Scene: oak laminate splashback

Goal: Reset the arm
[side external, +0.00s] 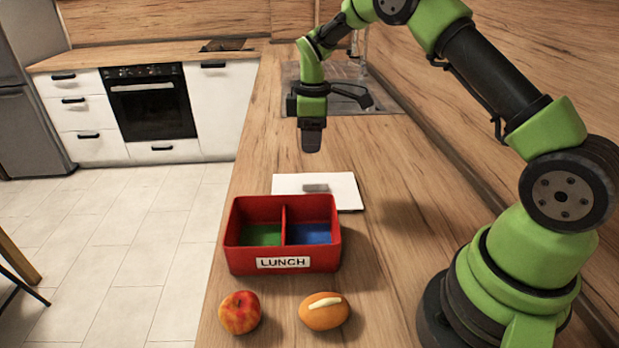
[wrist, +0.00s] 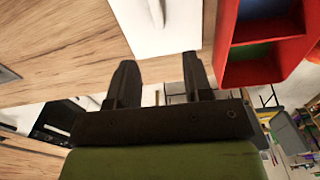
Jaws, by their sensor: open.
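My gripper (side external: 311,140) hangs in the air above the counter, behind the white board and the lunch box in the side view, pointing down. In the wrist view my gripper (wrist: 160,78) shows two dark fingers spread apart with nothing between them. The green arm reaches over the counter from its base at the lower right. The lunch box (side external: 318,262) is red with a "LUNCH" label and two compartments, one with a green floor and one with a blue floor. Its red wall also shows at the upper right of the wrist view (wrist: 228,30).
A red apple (side external: 240,312) and a bread roll (side external: 324,311) with a pale strip on top lie in front of the lunch box. A white board (side external: 347,190) with a small grey piece (side external: 316,188) lies behind it. A sink (side external: 385,97) is set in the counter (side external: 262,150) further back.

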